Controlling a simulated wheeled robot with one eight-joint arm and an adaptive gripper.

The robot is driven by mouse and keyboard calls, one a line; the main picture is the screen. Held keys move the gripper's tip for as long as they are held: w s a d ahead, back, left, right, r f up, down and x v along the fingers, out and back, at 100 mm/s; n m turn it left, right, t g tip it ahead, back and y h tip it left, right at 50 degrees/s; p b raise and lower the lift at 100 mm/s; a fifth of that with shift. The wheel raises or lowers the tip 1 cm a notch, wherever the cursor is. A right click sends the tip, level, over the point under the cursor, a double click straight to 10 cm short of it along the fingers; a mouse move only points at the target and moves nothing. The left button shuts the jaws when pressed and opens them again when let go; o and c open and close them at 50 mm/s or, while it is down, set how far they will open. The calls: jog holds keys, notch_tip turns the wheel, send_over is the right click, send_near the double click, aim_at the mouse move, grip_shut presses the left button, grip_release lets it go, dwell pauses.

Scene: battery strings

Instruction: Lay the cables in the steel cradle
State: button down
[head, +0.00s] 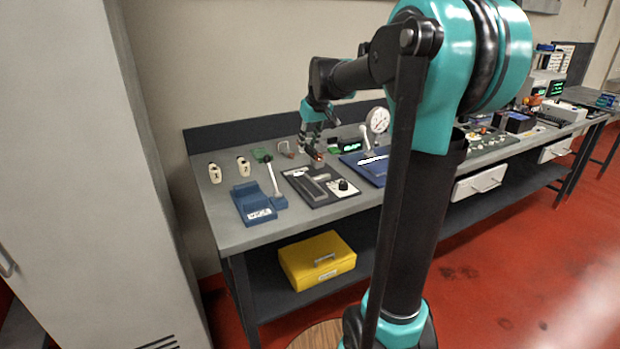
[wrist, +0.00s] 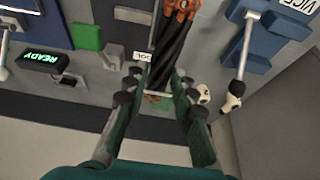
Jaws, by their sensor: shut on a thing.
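My gripper (wrist: 156,95) is shut on a bundle of black cables (wrist: 166,55) in the wrist view. The cables run between its fingers, and an orange end piece (wrist: 181,10) shows at the top edge. In the head view my gripper (head: 314,155) is low over the back of the bench, with a small reddish-orange end beside it. A small grey block (head: 320,163) stands just below it. I cannot tell which fixture is the steel cradle, or whether the cables touch anything under them.
A dark panel with a black knob (head: 343,185) lies in front of my gripper. A blue vice (head: 252,201) with a raised lever is to its left, and a pressure gauge (head: 377,120) to its right. Two cream handles (head: 243,167) stand at the back left. The front-left bench edge is clear.

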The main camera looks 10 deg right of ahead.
aim_at(315, 150)
notch_tip(315, 150, down, 12)
jog(key=shift+f, duration=0.2)
dwell(0.4)
jog(key=c, duration=1.3)
grip_release()
jog(key=shift+f, duration=0.1)
jog(key=shift+o, duration=0.2)
jog(key=v, duration=1.2)
jog(key=s+d+f+m, duration=0.1)
jog(key=s+f, duration=1)
jog(key=s, duration=0.2)
jog(key=s+d+f+m+h, duration=0.1)
jog(key=s+f+m, duration=0.1)
jog(key=s+f, duration=0.8)
jog(key=s, duration=0.3)
jog(key=shift+d+f+m, duration=0.3)
jog(key=shift+f, duration=0.1)
